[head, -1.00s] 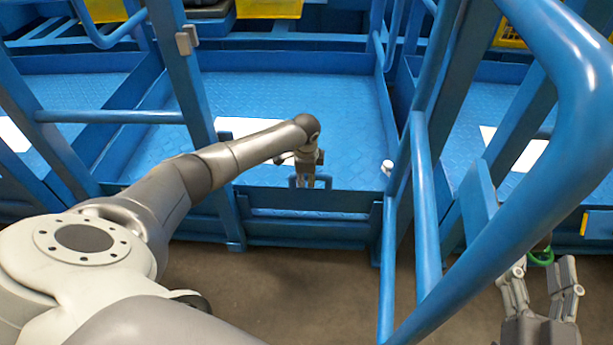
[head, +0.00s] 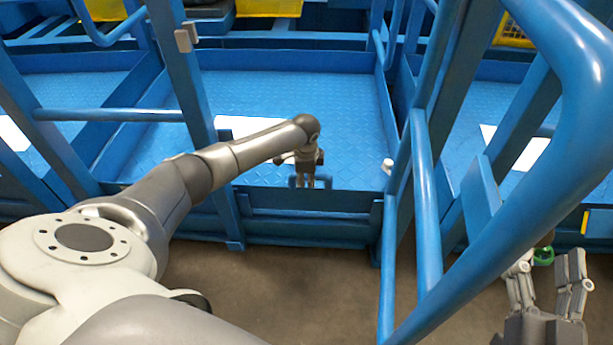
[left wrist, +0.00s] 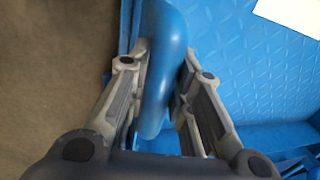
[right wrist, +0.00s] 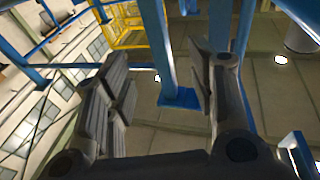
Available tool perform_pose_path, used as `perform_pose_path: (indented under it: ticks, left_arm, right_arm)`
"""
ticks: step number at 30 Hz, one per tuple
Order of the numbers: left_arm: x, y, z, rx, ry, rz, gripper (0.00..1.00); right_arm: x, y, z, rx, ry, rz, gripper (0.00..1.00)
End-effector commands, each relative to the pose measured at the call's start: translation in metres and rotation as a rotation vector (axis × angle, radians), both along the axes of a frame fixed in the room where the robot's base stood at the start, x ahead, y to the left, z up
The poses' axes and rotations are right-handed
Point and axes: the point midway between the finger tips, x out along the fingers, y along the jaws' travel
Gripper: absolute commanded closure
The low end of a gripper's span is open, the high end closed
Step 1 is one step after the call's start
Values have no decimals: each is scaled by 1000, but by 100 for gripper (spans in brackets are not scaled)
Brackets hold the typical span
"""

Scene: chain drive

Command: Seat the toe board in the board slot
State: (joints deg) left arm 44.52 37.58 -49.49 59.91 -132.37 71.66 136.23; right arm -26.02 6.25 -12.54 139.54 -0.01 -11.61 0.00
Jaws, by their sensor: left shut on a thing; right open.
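The blue toe board (head: 310,201) stands upright along the front edge of the blue deck, between two blue uprights. My left gripper (head: 308,180) is at the loop handle on the board's top edge. In the left wrist view, the blue handle (left wrist: 165,65) lies between the two fingers of my left gripper (left wrist: 164,75), which is shut on it. The board slot is hidden; I cannot tell how deep the board sits. My right gripper (head: 549,268) is open and empty at the lower right, well away from the board. It also shows open in the right wrist view (right wrist: 160,85).
Blue railings (head: 425,210) stand between my two arms. The diamond-plate deck (head: 290,95) behind the board carries a white sheet (head: 250,127) and a small white cylinder (head: 387,165). A green ring-like thing (head: 543,256) shows behind my right gripper. Bare floor (head: 300,285) lies in front.

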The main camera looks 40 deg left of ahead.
Motion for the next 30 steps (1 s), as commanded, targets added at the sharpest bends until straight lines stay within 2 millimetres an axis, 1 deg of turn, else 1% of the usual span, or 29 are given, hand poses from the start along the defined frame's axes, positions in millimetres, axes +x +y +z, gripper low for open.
perform_pose_path:
  ticks: [1, 30]
  left_arm:
    - [4, 0, 4, -2, -11, 1, 100]
    - [4, 0, -2, -2, -11, 0, 100]
  right_arm:
    - [0, 0, 1, 1, -5, 0, 49]
    - [-3, 2, 21, 27, -107, 6, 49]
